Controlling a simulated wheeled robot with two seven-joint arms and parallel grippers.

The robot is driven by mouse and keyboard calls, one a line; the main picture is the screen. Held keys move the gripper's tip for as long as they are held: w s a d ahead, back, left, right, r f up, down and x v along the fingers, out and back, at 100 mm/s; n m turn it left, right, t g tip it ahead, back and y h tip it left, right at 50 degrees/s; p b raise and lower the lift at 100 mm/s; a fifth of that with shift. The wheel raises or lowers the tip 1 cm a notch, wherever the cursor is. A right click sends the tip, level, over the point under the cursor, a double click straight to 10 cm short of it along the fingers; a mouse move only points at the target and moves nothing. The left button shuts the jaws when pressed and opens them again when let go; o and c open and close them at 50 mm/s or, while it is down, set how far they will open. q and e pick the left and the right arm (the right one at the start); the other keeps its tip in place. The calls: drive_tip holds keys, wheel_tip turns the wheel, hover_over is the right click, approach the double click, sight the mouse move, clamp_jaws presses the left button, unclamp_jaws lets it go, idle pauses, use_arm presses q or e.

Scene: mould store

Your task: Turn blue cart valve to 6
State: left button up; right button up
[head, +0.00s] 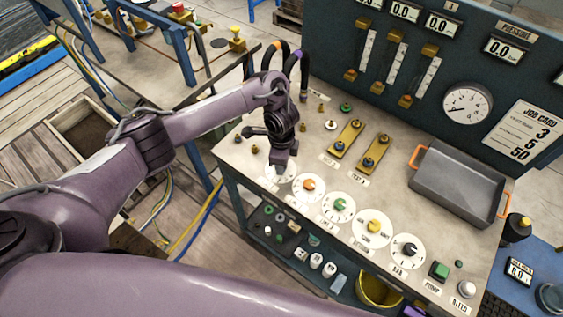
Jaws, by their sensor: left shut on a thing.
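My left gripper (279,170) points down over the leftmost white dial (289,178) in the front row of the cart top (232,149). It is shut on that dial's knob, which the fingers hide; I cannot read its colour or setting. To its right, the row holds dials with an orange knob (308,184), a green knob (340,204), a yellow knob (374,226) and a black knob (406,248). The dial numbers are too small to read. My right gripper is out of view.
Behind the row are two brass valve blocks (346,138) and small fittings. A grey tray (457,184) with orange handles stands at right. The back panel carries a round gauge (467,103), digital readouts showing 0.0 and a job card (522,133) listing 3, 5, 50.

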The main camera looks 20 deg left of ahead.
use_arm(q)
drive_tip(key=m+b, duration=0.2)
drive_tip(key=m, duration=0.3)
drive_tip(key=shift+f+m, duration=0.1)
drive_tip(key=shift+m, duration=0.2)
drive_tip(key=m+b, duration=0.2)
drive_tip(key=m, duration=0.3)
drive_tip(key=shift+m, duration=0.3)
drive_tip(key=m+b, duration=0.1)
drive_tip(key=m, duration=0.4)
drive_tip(key=shift+b, duration=0.35)
drive_tip(key=m+b, duration=0.1)
drive_tip(key=m, duration=0.4)
drive_tip(key=shift+a+b, duration=0.1)
drive_tip(key=shift+b, duration=0.2)
drive_tip(key=shift+m, duration=0.3)
drive_tip(key=o, duration=1)
drive_tip(key=shift+c, duration=0.2)
drive_tip(key=shift+s, duration=0.1)
drive_tip(key=shift+r+p, duration=0.65)
drive_tip(key=shift+r, duration=3.35)
